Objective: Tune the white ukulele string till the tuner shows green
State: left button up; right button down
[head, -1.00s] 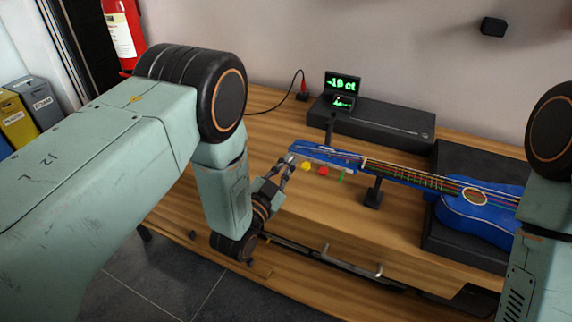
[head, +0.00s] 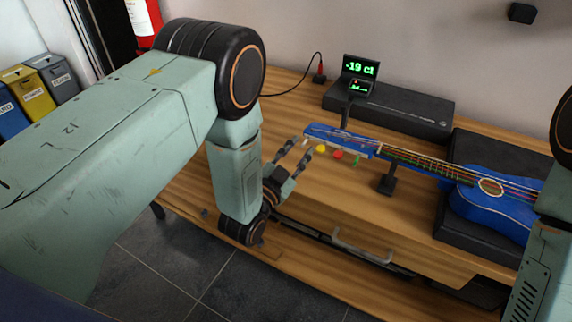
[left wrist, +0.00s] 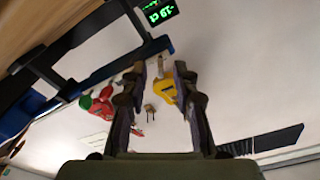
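The blue ukulele (head: 487,208) lies with its headstock (head: 340,139) toward the left. A pale peg (head: 305,142), apparently the white one, shows at the headstock's left end. Yellow (head: 320,149), red (head: 337,154) and green (head: 356,161) pegs follow along its near edge. My left gripper (head: 300,147) is open beside the pale peg, fingers apart. In the left wrist view, a pale peg (left wrist: 160,65) and the yellow peg (left wrist: 167,90) appear between the open fingers; contact cannot be told. The tuner screen (head: 360,68) reads -19 ct in green figures. My right gripper is out of view.
A stand (head: 388,180) holds up the neck. A black case (head: 452,240) lies under the body, and a long black box (head: 405,108) is behind. A drawer handle (head: 360,246) projects from the bench front. Bare wood lies between gripper and handle.

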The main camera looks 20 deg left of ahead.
pick_arm(q)
jog(key=v, duration=1)
jog(key=shift+s+a, duration=0.2)
jog(key=shift+s, duration=0.1)
jog(key=s+a+f+n+g+y, duration=0.1)
jog(key=s+f+n+g, duration=0.1)
jog(key=s+f+g, duration=0.35)
jog(key=s+a+f+n+g+y, duration=0.2)
jog(key=s+f+g, duration=0.1)
jog(key=f, duration=0.5)
jog(key=s+a+f+n+g+y, duration=0.1)
jog(key=s+g, duration=0.4)
jog(key=s, duration=0.5)
jog(key=s+a+f+n+g, duration=0.2)
jog(key=s+a+n+g, duration=0.1)
jog(key=s, duration=0.8)
jog(key=shift+s+a+n+g+y, duration=0.25)
jog(key=shift+a+n+g+y, duration=0.15)
jog(key=shift+g, duration=0.45)
